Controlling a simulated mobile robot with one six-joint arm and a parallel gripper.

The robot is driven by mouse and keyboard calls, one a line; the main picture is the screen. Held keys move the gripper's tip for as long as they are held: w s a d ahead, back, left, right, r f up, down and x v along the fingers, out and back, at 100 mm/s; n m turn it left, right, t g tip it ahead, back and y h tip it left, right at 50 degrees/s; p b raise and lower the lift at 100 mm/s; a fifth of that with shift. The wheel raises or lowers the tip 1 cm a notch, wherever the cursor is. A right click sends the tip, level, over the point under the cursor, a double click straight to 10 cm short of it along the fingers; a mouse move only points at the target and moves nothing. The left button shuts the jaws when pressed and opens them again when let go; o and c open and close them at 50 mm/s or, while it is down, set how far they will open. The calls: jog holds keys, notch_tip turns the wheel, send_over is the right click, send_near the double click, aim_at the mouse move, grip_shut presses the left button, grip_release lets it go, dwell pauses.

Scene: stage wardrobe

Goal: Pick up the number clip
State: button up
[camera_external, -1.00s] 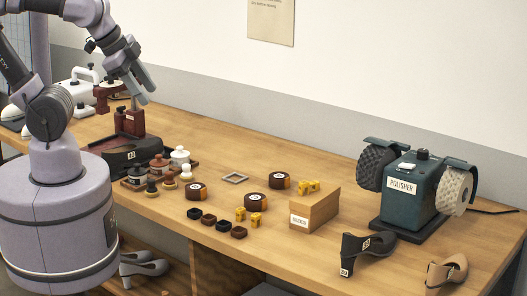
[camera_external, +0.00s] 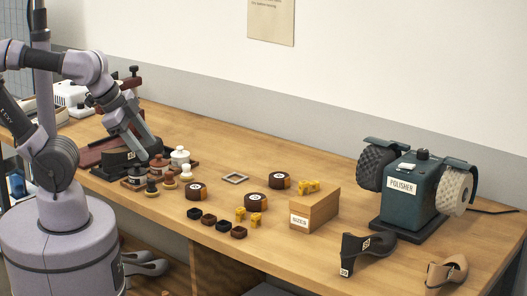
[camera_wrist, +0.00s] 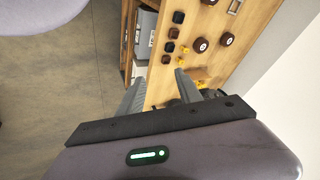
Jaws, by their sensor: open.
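Two small yellow pieces that look like clips, a left one (camera_external: 240,213) and a right one (camera_external: 256,220), stand on the table in front of the sizes box. More yellow (camera_external: 309,186) sits on top of that box. I cannot read numbers on any of them. The yellow pieces also show in the wrist view (camera_wrist: 184,50), beyond the fingers. My gripper (camera_external: 147,151) is open and empty, to the left of the clips, in front of the dark shoe and pots as seen in the external view. Its two fingers are apart in the wrist view (camera_wrist: 160,78).
The wooden sizes box (camera_external: 316,210) stands right of the clips. Brown round rolls (camera_external: 196,191) and small dark blocks (camera_external: 208,220) lie near them. A green polisher (camera_external: 410,195) and shoes are at the right.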

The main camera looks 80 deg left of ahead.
notch_tip(320, 180, down, 5)
jog(key=s+a+m+g+y+p, duration=0.15)
jog(key=m+g, duration=0.25)
jog(key=m, duration=0.4)
jog(key=n+t+y+p, duration=0.2)
jog(key=n+t+y, duration=0.8)
jog(key=n, duration=1.1)
send_near(237, 211)
jog(key=shift+t+h, duration=0.3)
jog(key=shift+h, duration=0.25)
jog(key=x, duration=0.1)
jog(key=b+x, duration=0.2)
jog(key=x, duration=0.1)
jog(key=shift+s+a+r, duration=0.2)
jog(key=shift+r, duration=0.1)
jog(key=b+x, duration=0.2)
jog(key=x, duration=0.3)
jog(key=shift+w+a+f, duration=0.1)
jog(key=shift+w+a, duration=0.15)
jog(key=shift+w, duration=0.05)
grip_shut()
